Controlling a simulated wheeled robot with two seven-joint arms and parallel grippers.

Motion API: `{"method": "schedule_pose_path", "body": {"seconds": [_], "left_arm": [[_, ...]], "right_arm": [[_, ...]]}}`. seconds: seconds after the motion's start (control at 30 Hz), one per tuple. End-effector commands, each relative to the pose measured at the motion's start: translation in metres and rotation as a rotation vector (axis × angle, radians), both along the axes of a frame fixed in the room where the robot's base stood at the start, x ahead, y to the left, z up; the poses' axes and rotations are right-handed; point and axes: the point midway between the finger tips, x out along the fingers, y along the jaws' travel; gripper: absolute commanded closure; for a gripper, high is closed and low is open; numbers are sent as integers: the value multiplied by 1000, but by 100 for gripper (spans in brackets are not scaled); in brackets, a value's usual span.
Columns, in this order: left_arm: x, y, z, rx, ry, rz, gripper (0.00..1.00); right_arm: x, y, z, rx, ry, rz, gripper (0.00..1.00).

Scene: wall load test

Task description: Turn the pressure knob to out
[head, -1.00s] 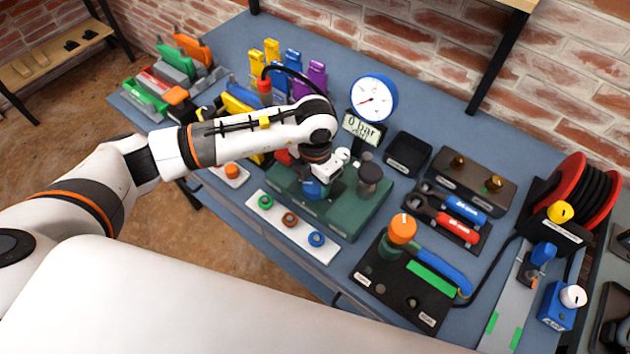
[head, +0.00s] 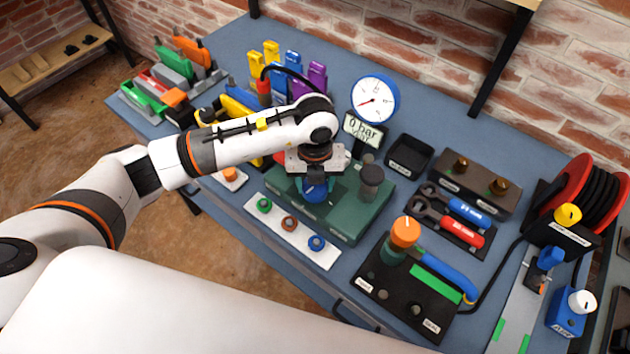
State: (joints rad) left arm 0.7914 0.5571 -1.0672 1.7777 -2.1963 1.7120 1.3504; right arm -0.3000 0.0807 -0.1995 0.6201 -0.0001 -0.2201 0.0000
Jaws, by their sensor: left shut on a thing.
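A green block (head: 352,214) stands in the middle of the bench, with a blue knob (head: 316,194) on its top near the left part. The blue knob carries a small white mark; no label beside it is readable. My left gripper (head: 315,176) points down and is shut on the blue knob, hiding its upper part. A round white gauge with a blue rim (head: 374,100) stands behind the block, above a display (head: 364,129) reading 0 bar. My right gripper is out of view.
A dark cylinder (head: 370,182) rises from the block right of my gripper. A white strip with coloured rings (head: 293,231) lies in front. A black panel with an orange knob (head: 405,232) and a blue-handled lever is at the right. Wrenches (head: 455,220) lie behind it.

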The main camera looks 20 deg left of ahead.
Motion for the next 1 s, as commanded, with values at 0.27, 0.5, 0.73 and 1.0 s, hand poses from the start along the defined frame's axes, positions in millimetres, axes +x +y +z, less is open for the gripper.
{"method": "schedule_pose_path", "body": {"seconds": [0.27, 0.5, 0.73, 1.0], "left_arm": [[2, 0, 2, 0, -5, 91, 72], [2, 0, 2, -1, -6, 111, 71], [2, 0, 2, -1, -5, 111, 72], [1, 0, 1, -1, -4, 109, 27]], "right_arm": [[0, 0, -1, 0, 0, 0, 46], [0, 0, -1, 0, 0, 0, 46], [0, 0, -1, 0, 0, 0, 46], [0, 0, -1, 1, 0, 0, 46]]}}
